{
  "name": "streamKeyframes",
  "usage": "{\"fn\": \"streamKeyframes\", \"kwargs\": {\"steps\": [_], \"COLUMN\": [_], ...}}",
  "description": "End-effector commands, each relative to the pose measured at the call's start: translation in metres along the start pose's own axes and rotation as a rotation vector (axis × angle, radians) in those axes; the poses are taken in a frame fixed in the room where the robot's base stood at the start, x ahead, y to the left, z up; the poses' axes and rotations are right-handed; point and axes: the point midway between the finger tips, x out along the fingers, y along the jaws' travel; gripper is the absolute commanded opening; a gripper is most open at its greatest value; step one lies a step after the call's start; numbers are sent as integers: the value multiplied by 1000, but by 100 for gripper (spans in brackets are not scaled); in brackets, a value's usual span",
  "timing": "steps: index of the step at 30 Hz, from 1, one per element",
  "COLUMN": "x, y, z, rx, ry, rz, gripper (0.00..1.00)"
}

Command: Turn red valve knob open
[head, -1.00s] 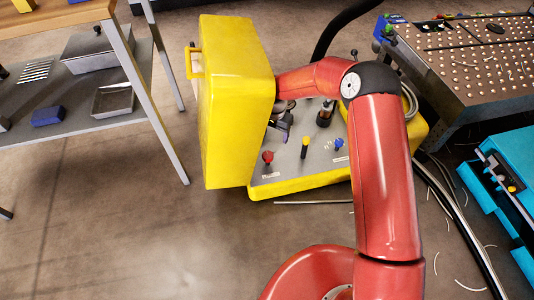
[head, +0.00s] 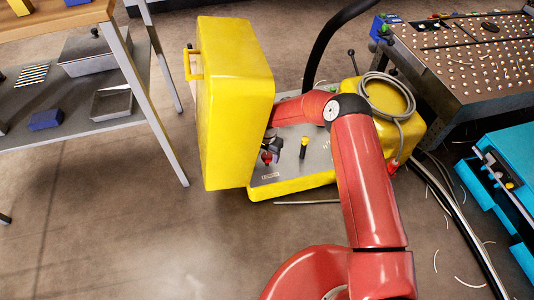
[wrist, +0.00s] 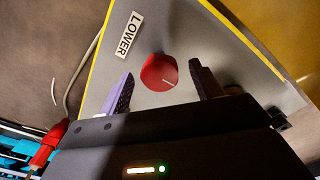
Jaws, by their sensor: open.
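The red valve knob (wrist: 159,75) stands on a grey panel (wrist: 205,28) with a white line on its face, beside a label reading LOWER (wrist: 129,35). My gripper (wrist: 161,70) is open, with one finger on each side of the knob. A gap shows between the knob and each finger in the wrist view. In the head view the red knob (head: 266,157) is at the panel's front left, just below my gripper (head: 271,150), which partly covers it. I cannot tell the exact height of the fingertips over the panel.
A yellow lid (head: 235,100) stands upright left of the panel, close to my gripper. A black and yellow knob (head: 304,147) is to the right of the red one. A coiled cable (head: 388,90) lies on the yellow housing. A perforated table (head: 470,50) and teal toolbox (head: 515,165) are at right.

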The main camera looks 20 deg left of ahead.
Motion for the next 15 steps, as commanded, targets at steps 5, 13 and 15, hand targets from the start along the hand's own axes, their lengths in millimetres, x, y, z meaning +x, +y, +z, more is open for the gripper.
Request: {"fn": "streamKeyframes", "kwargs": {"steps": [5,13,15], "x": [0,0,0], "y": [0,0,0], "z": [0,0,0], "rx": [0,0,0], "ry": [0,0,0], "rz": [0,0,0], "gripper": [62,27,20]}}
